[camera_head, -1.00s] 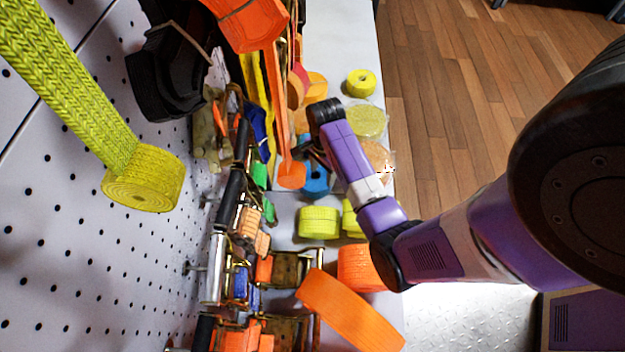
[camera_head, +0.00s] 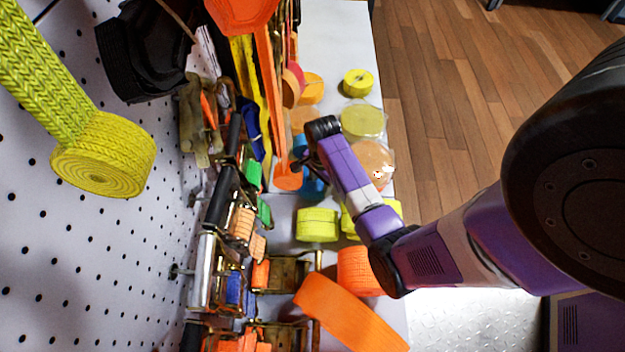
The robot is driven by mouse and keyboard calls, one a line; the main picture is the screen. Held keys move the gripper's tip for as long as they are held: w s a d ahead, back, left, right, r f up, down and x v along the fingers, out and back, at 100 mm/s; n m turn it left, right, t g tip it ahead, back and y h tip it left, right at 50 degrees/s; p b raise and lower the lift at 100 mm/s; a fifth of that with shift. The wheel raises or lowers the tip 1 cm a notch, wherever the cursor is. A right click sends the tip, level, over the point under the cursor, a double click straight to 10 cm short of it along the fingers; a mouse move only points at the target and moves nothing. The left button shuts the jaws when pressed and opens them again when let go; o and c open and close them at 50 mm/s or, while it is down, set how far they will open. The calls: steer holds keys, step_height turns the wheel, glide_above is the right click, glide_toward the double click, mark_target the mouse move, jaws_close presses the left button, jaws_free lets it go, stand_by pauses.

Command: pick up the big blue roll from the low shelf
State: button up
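The blue roll (camera_head: 313,184) sits on the low white shelf (camera_head: 335,40), at the foot of the strap wall. It is partly covered by my gripper and by an orange strap end beside it. My gripper (camera_head: 301,164) is a small dark shape at the end of my purple arm, over the blue roll as seen from above. Its fingers are too small and hidden to show whether they are open or touching the roll.
Yellow rolls (camera_head: 317,225), a yellow roll (camera_head: 358,82) and wrapped rolls (camera_head: 362,122) stand close by. Orange straps (camera_head: 268,90) hang to the left. Ratchet buckles (camera_head: 285,274) and a pegboard (camera_head: 60,250) lie left. Wooden floor (camera_head: 450,90) is open to the right.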

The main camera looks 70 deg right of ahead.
jaws_close()
steer(key=shift+r, duration=0.2)
steer(key=shift+r+p, duration=0.8)
steer(key=shift+p, duration=0.3)
steer(key=shift+r, duration=0.25)
steer(key=shift+r+p, duration=0.25)
steer(key=shift+p, duration=0.25)
steer(key=shift+f, duration=0.15)
steer(key=shift+t, duration=0.3)
